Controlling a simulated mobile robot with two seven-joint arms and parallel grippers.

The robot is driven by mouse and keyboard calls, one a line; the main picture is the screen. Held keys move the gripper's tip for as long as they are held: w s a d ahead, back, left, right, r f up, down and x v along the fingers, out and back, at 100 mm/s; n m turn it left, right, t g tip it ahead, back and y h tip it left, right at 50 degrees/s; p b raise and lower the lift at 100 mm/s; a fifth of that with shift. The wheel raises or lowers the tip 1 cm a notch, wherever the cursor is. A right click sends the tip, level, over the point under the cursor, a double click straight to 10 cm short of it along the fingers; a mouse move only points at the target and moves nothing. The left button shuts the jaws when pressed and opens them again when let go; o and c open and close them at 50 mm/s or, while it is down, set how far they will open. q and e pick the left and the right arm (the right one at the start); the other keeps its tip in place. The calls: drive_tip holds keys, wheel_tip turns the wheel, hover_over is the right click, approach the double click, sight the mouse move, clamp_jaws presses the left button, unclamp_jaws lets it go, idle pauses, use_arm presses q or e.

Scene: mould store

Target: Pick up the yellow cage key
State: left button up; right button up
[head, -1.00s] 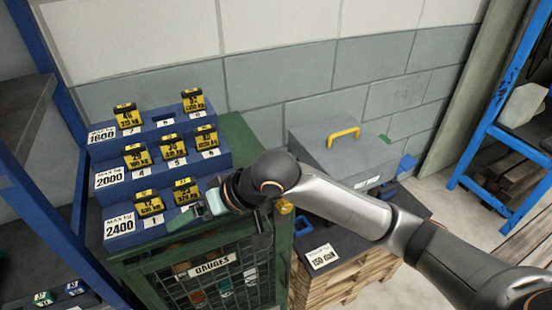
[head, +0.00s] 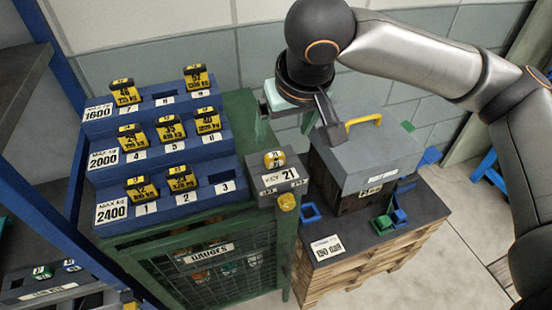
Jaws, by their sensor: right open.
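A yellow round-headed piece (head: 274,159), which looks like the yellow cage key, stands upright at the grey key box (head: 280,180) labelled KEY 21. The box is at the right front corner of the green gauge cage (head: 215,262). A yellow knob-like piece (head: 287,202) sits just below the label. My right gripper (head: 298,128) is open and empty, pointing down above and slightly right of the key, apart from it. Its far finger side is partly hidden by its own wrist. My left gripper is not in view.
A blue stepped rack (head: 150,165) with several yellow-black numbered blocks stands left of the key. A grey case (head: 365,150) with a yellow handle sits close on the right, on a dark-topped pallet stack (head: 420,212). Blue and green small holders lie before it.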

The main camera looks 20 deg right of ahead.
sight(275, 155)
drive_tip(key=x, duration=0.9)
drive_tip(key=shift+w+a+f, duration=0.1)
drive_tip(key=shift+f, duration=0.15)
drive_tip(key=shift+c, duration=0.2)
drive_tip(key=shift+r, duration=0.1)
clamp_jaws()
